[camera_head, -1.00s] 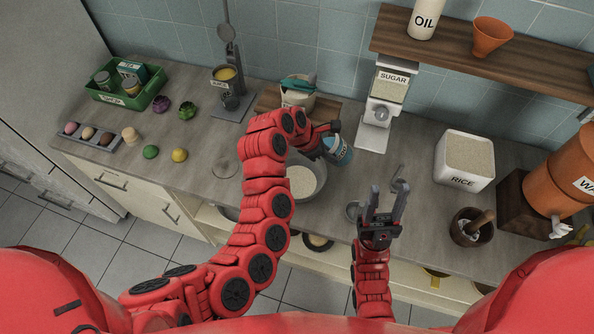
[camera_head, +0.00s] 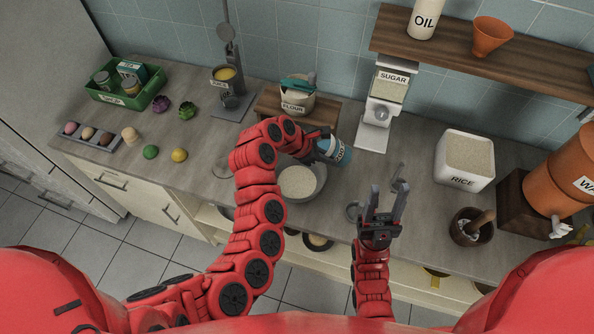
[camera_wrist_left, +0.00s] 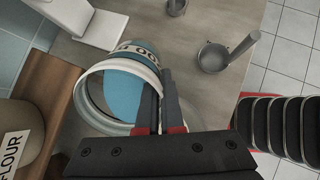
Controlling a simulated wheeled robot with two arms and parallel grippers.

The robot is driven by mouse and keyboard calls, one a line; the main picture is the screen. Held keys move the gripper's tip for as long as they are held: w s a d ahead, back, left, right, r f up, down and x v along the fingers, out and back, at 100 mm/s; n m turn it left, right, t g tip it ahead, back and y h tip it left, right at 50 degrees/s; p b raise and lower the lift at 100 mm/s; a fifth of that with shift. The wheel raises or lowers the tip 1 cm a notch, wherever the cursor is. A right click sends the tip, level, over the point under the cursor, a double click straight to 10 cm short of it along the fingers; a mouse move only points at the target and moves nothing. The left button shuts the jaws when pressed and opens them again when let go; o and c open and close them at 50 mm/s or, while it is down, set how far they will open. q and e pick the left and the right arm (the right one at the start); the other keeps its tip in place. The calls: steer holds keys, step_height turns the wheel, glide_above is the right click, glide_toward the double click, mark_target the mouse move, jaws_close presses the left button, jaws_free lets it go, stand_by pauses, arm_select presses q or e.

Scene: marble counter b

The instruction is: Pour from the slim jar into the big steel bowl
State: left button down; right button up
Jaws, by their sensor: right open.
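The slim jar (camera_head: 338,152) is blue with a pale label band and is tilted at the right rear rim of the big steel bowl (camera_head: 322,186). The bowl stands on the counter and holds a pale, grain-like content. My left gripper (camera_head: 324,143) is shut on the jar. In the left wrist view the blue jar (camera_wrist_left: 128,92) lies against the fingers (camera_wrist_left: 163,95), its label partly readable. I cannot tell whether anything flows from it. My right gripper (camera_head: 384,200) is open and empty above the counter's front edge, right of the bowl.
A flour container (camera_head: 296,100) on a wooden block and a sugar dispenser (camera_head: 383,105) stand behind. A small metal cup (camera_head: 353,211) lies right of the bowl. A rice bin (camera_head: 464,162) and a mortar (camera_head: 470,228) stand further right. The counter left of the bowl has free room.

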arm_select(q)
steer(key=shift+a+f+h, duration=0.15)
steer(key=shift+f+h, duration=0.35)
steer(key=shift+f, duration=0.2)
steer(key=shift+s+f+t+h, duration=0.1)
steer(key=shift+f+t+h, duration=0.2)
steer(key=shift+h, duration=0.5)
steer(key=shift+f+t+h, duration=0.2)
steer(key=shift+f+h, duration=0.2)
steer(key=shift+h, duration=0.4)
stand_by(2.1)
steer(key=shift+a+f+b, duration=0.1)
steer(key=shift+f+b, duration=0.05)
steer(key=shift+b, duration=0.2)
steer(key=shift+f+h+b, duration=0.1)
steer(key=shift+h+b, duration=0.4)
steer(key=shift+b, duration=0.4)
steer(key=r+p, duration=0.1)
steer(key=p, duration=0.1)
steer(key=shift+r+y+p, duration=0.25)
steer(key=shift+y+p, duration=0.05)
steer(key=shift+p, duration=0.1)
steer(key=shift+f+y, duration=0.2)
steer(key=shift+y, duration=0.1)
steer(key=shift+d+y, duration=0.2)
steer(key=shift+y, duration=0.2)
steer(key=shift+r+g+y, duration=0.3)
steer(key=shift+r+y, duration=0.1)
steer(key=shift+y, duration=0.4)
